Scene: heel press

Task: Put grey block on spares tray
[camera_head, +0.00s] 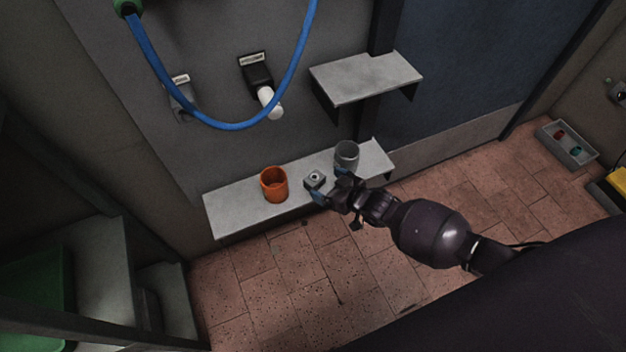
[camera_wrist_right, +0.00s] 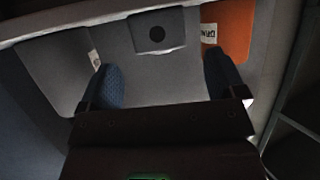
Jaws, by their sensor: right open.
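The grey block (camera_head: 314,179) is a small cube with a round mark on top. It stands on the low grey shelf, between an orange cup and a grey cup. In the right wrist view the block (camera_wrist_right: 157,32) shows a dark round hole, just beyond the fingertips. My right gripper (camera_head: 330,184) is open, its blue-padded fingers (camera_wrist_right: 163,80) apart and empty, facing the block. A shallow grey tray (camera_head: 582,156) with small red and teal pieces lies at the far right; I cannot read a label on it. My left gripper is not in view.
The orange cup (camera_head: 274,185) stands left of the block, the grey cup (camera_head: 347,155) to its right, close to my gripper. A higher grey shelf (camera_head: 367,77) juts out above the low shelf (camera_head: 230,213). A blue hose (camera_head: 205,123) loops across the wall. The tiled floor is mostly clear.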

